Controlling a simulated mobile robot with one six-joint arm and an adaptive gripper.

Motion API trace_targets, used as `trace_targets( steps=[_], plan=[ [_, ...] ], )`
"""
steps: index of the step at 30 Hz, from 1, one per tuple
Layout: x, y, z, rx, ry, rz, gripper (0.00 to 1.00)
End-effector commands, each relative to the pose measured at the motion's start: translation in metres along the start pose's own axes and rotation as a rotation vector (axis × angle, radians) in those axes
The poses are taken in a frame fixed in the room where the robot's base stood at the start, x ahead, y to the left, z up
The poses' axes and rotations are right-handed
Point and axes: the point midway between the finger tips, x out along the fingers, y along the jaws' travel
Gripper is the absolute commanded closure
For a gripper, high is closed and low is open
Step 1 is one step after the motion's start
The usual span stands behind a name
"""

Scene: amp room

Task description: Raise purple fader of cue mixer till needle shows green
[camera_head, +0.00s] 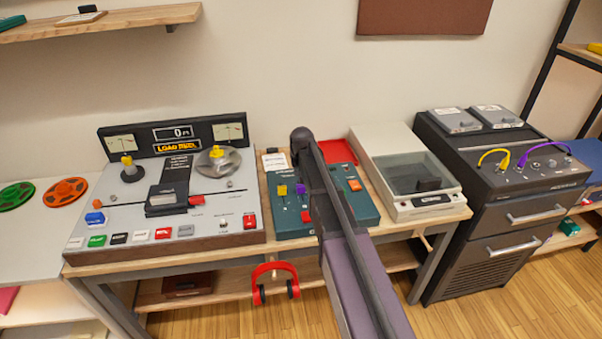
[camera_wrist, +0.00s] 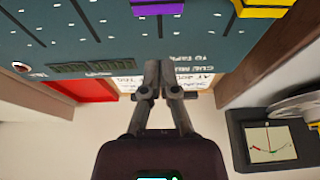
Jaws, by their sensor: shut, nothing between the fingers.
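The cue mixer (camera_head: 290,222) is a teal panel on the bench, partly covered by my arm. Its purple fader (camera_head: 301,189) stands beside a yellow fader (camera_head: 282,190). In the wrist view, which is upside down, the purple fader (camera_wrist: 158,5) is at the top edge. My gripper (camera_wrist: 161,68) is shut and empty at the mixer's edge by a lettered label, apart from the purple fader. In the head view my arm hides the gripper. A needle meter (camera_wrist: 268,142) with red and green marks shows at lower right; its needle is near the middle.
A tape machine (camera_head: 130,215) with two needle meters stands left of the mixer. A red tray (camera_head: 338,151) lies behind the mixer and a turntable (camera_head: 412,178) stands at right. Red headphones (camera_head: 274,280) hang at the bench front. A dark rack (camera_head: 500,165) stands farther right.

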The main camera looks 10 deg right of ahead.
Motion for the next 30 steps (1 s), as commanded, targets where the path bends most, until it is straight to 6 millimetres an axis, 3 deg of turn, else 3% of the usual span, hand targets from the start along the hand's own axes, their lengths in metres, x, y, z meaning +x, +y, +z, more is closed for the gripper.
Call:
trace_targets(
  steps=[7, 15, 30],
  plan=[
    [0.024, -0.001, 0.001, -0.001, 0.0, 0.0, 1.0],
    [0.007, -0.001, 0.032, -0.001, 0.0, 0.0, 1.0],
    [0.005, -0.002, 0.038, -0.002, 0.0, -0.001, 1.0]
  ],
)
